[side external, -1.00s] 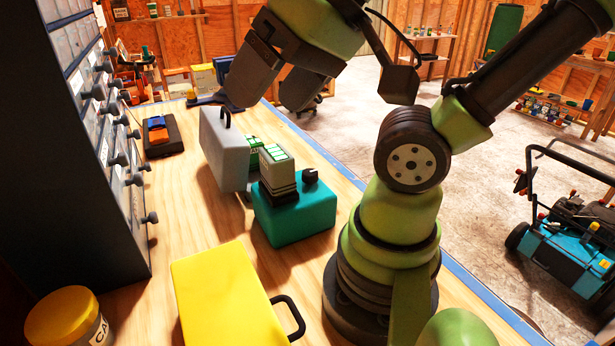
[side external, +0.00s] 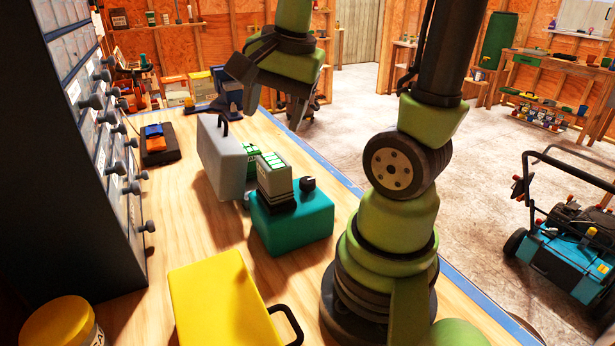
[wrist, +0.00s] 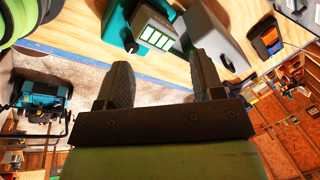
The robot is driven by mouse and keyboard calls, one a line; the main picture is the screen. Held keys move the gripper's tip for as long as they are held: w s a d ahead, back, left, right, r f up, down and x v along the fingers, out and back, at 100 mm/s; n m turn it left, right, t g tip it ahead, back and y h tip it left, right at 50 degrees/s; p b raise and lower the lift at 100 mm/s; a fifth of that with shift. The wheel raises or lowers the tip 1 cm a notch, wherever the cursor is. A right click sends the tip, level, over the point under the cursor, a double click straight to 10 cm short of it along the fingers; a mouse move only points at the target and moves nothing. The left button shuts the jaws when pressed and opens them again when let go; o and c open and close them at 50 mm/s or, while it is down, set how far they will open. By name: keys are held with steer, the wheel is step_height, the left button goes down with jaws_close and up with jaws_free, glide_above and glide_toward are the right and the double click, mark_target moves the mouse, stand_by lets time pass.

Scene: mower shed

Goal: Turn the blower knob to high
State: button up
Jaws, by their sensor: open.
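The blower looks to be the teal box (side external: 295,225) on the wooden bench, with a small black knob (side external: 308,183) on its top. A grey block with green-and-white cells (side external: 275,180) stands on the box beside the knob. In the wrist view the teal box (wrist: 117,28) and knob (wrist: 131,46) show beyond the fingers, nearer the left finger. My gripper (side external: 248,90) hangs in the air above the far part of the bench, clear of the knob. In the wrist view my gripper (wrist: 164,72) is open, with nothing between its fingers. Which setting the knob points to cannot be told.
A grey case (side external: 222,155) stands upright close behind the teal box. A yellow case (side external: 220,295) lies nearer the camera. A drawer cabinet (side external: 105,150) lines the left. An orange-and-blue item (side external: 153,137) sits on a dark pad. Bare wood lies between cabinet and cases.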

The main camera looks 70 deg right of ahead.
mark_target(307, 180)
steer(key=s+d+f+m+g, duration=0.2)
steer(key=d+f+m+g, duration=0.1)
steer(key=d+f+m, duration=0.6)
steer(key=shift+m+y, duration=0.3)
steer(key=shift+m, duration=0.1)
steer(key=f, duration=0.7)
steer(key=shift+s+a+f, duration=0.15)
steer(key=shift+a+f, duration=0.1)
steer(key=shift+a, duration=0.05)
